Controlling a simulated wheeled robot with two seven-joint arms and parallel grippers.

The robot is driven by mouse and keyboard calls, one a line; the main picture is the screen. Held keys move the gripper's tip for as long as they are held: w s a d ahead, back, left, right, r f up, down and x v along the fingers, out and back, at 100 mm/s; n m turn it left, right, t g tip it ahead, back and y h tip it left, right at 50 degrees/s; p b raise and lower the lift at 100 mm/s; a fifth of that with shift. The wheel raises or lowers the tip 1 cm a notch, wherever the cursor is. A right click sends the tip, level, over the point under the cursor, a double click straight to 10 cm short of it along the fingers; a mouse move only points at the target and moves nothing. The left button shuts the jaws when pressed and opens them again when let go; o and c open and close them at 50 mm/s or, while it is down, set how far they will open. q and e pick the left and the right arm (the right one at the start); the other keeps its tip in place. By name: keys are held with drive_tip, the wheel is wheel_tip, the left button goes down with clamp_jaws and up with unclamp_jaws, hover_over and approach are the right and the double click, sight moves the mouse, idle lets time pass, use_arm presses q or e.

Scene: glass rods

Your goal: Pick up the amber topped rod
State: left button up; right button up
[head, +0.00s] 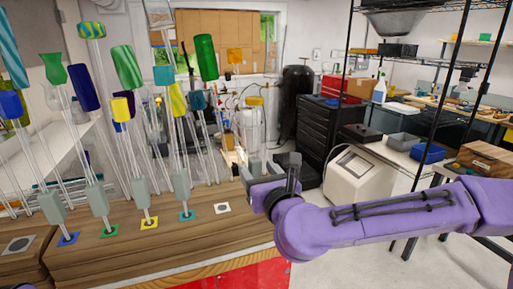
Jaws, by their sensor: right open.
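Whether the fingers touch the rod I cannot tell, and the rod's lower end is hidden. My left gripper is not in view.
Several other rods with coloured tops, such as a green one (205,57) and a blue one (83,87), crowd the left. The wooden table (170,245) has coloured square markers and a white one (222,208). A white machine (355,174) and shelving stand at right.

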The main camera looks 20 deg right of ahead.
sight(256, 165)
drive_tip(key=w+p, duration=0.1)
drive_tip(key=w, duration=0.1)
drive_tip(key=w+r+p, duration=0.1)
drive_tip(key=w, duration=0.1)
drive_tip(key=shift+w+a, duration=0.15)
drive_tip(key=shift+w+f, duration=0.1)
drive_tip(key=shift+w, duration=0.05)
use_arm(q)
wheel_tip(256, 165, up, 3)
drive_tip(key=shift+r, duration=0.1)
use_arm(e)
drive_tip(key=c, duration=1.1)
